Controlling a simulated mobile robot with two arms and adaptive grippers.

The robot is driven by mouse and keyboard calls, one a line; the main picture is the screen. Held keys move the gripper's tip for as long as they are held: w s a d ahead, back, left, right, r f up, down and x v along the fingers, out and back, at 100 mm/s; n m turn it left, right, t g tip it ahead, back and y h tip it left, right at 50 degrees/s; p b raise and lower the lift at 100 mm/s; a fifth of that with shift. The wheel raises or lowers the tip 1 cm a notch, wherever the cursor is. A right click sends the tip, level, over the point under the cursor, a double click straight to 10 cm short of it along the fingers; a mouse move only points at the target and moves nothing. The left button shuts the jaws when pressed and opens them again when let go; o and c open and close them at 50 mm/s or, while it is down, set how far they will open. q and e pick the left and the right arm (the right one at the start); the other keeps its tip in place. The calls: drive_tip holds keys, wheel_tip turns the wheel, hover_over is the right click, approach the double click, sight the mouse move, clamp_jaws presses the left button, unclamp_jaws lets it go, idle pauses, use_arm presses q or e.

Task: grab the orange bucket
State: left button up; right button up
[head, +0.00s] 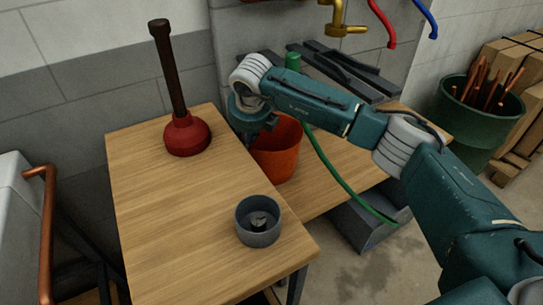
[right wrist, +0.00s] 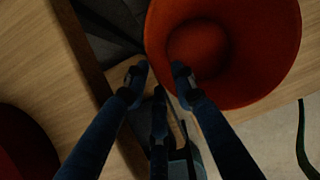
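The orange bucket (head: 278,163) stands upright beside the nearer wooden table, partly hidden by my right arm and gripper. Its open top shows at the upper right of the right wrist view (right wrist: 255,60). My right gripper (head: 250,138) points down at the bucket's left side. In the right wrist view my right gripper (right wrist: 159,76) has its fingers apart, with the bucket's near rim around the gap between the tips. One finger overlaps the bucket and another lies outside it. I cannot tell whether they touch it. My left gripper is in neither view.
A red plunger (head: 187,135) and a grey cup-like part (head: 258,222) stand on the nearer table (head: 170,220). A green hose (head: 335,172) hangs right of the bucket. Dark metal bars (head: 345,70) lie behind. A green bin (head: 478,120) stands far right.

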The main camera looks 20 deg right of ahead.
drive_tip(key=shift+x, duration=0.8)
clamp_jaws()
drive_tip(key=shift+r, duration=0.2)
